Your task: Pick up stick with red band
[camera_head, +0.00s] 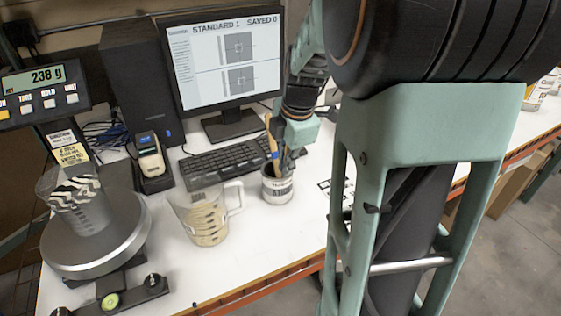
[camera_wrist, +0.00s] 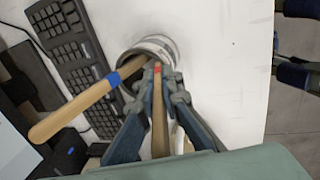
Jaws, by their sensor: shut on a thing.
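In the wrist view, my gripper (camera_wrist: 158,95) is shut on a wooden stick with a red band (camera_wrist: 157,70). The stick's band end points toward the can, and its lower part runs back between my fingers. A second wooden stick with a blue band (camera_wrist: 85,105) leans out of the can to the left. The can (camera_wrist: 165,45) is round and pale and stands on the table. In the head view, the can (camera_head: 277,188) has a dark-lettered label, and my gripper (camera_head: 285,160) is just above it. The red band cannot be made out there.
A clear pitcher (camera_head: 205,215) stands left of the can. A keyboard (camera_head: 225,160) and monitor (camera_head: 222,62) are behind. A scale (camera_head: 100,245) carrying a clear cup (camera_head: 85,205) is at the left.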

